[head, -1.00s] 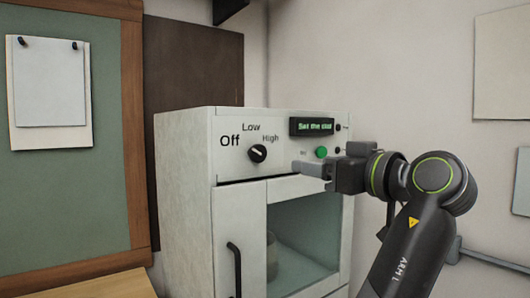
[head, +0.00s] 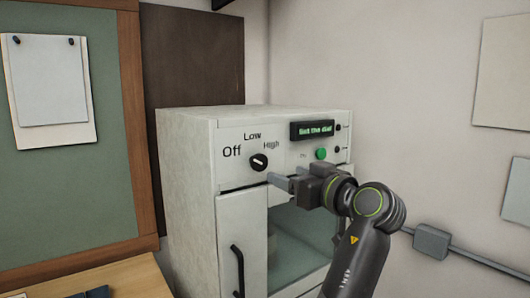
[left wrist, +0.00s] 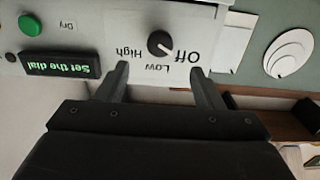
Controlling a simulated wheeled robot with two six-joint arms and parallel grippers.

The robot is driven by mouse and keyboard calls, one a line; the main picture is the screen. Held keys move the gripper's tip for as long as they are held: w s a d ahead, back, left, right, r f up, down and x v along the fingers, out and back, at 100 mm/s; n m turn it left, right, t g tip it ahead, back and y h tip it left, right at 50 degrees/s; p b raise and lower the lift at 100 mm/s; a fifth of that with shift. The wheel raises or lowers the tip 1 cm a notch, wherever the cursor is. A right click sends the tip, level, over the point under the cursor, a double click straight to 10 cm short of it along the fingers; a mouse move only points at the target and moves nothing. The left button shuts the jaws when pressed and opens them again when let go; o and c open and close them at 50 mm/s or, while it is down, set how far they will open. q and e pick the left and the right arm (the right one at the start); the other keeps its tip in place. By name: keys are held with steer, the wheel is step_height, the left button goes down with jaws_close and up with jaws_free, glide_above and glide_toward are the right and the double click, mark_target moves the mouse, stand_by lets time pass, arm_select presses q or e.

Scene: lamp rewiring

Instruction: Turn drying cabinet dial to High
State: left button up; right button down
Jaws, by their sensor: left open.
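The drying cabinet (head: 185,165) is a white box with a dark-handled door and a glass window. Its black dial (head: 258,162) has a white mark, with Off, Low and High labels around it; the mark appears to point toward Off. My left gripper (head: 280,181) is open and empty, just right of and below the dial in the head view. In the left wrist view the dial (left wrist: 160,43) appears upside down, beyond and between the two open fingertips (left wrist: 159,70), apart from them. My right gripper is not in view.
A lit display (head: 313,131) reads "Set the dial", with a green button (head: 321,154) below it. A green board (head: 65,190) stands at the left and a wall box (head: 431,241) at the right. A wooden surface (head: 135,283) is at the lower left.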

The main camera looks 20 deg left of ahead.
mark_target(261, 165)
arm_select(q)
steer(key=p+x, duration=0.4)
steer(key=x, duration=0.5)
steer(key=shift+a, duration=0.1)
steer(key=shift+w+a, duration=0.25)
steer(key=c, duration=1)
